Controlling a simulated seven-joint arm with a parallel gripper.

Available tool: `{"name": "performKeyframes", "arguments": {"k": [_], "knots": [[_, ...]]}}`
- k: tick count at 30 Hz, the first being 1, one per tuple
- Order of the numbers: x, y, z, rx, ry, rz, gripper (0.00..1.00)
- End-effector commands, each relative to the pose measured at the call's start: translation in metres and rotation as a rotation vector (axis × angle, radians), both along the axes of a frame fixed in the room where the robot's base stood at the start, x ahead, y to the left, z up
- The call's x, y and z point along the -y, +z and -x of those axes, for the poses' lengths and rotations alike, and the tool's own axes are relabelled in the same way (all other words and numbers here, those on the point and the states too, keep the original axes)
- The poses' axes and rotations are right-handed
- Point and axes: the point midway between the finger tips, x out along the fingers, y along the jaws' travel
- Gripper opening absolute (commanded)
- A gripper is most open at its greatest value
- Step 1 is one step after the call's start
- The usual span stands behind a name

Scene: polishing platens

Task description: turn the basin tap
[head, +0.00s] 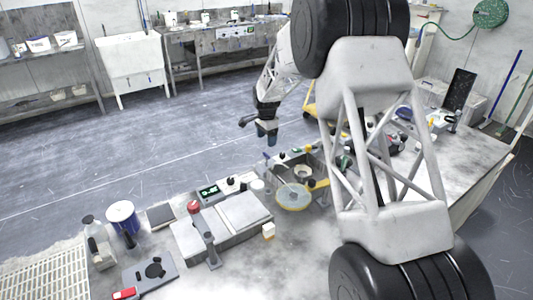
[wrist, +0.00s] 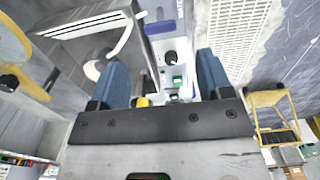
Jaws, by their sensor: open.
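A steel basin (head: 312,160) is set in the worktop at the picture's centre, with a round white fitting (head: 302,172) inside it and a yellow disc (head: 292,197) at its near side. The basin's grey wall (wrist: 62,62) also shows at left in the wrist view. A pale curved piece (wrist: 122,38) there may be the tap's spout; I cannot tell for sure, and no tap handle is clear. My gripper (head: 266,137) hangs in the air beyond the basin's far left side. Its blue fingers (wrist: 163,85) are apart with nothing held between them.
A control box (head: 208,192) with a green display and a flat grey machine (head: 222,225) stand left of the basin. A blue-rimmed tub (head: 122,217) is farther left. Several small items crowd the worktop around the basin. The floor (head: 120,150) beyond the worktop is clear.

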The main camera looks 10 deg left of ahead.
Motion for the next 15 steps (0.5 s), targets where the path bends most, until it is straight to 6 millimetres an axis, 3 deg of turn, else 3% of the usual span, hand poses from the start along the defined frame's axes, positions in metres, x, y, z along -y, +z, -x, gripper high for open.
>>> {"name": "performKeyframes", "arguments": {"k": [15], "knots": [[0.000,-0.048,0.000,-0.002,0.000,0.001,0.72]]}}
